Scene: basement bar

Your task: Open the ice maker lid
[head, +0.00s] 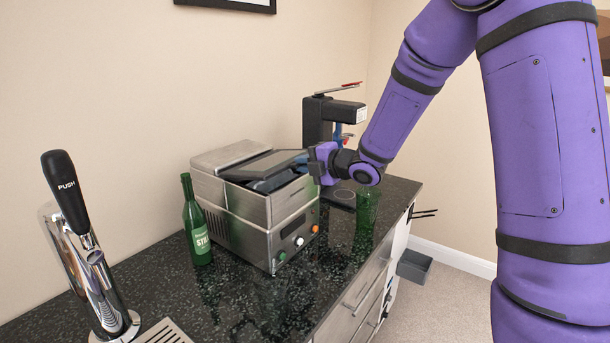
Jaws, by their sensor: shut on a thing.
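The ice maker (255,208) is a boxy stainless-steel machine on the dark speckled counter. Its dark-panelled lid (262,164) is tilted up a little, with a dark gap under its front edge. My gripper (306,162) is at the lid's right front edge and is shut on the lid there. The fingertips are small and partly hidden, so the exact hold is hard to see. My purple arm reaches in from the right.
A green bottle (196,222) stands just left of the ice maker. A green glass (367,208) stands below my wrist near the counter's front edge. A black appliance (325,118) is behind my gripper. A chrome beer tap (88,262) is at the left.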

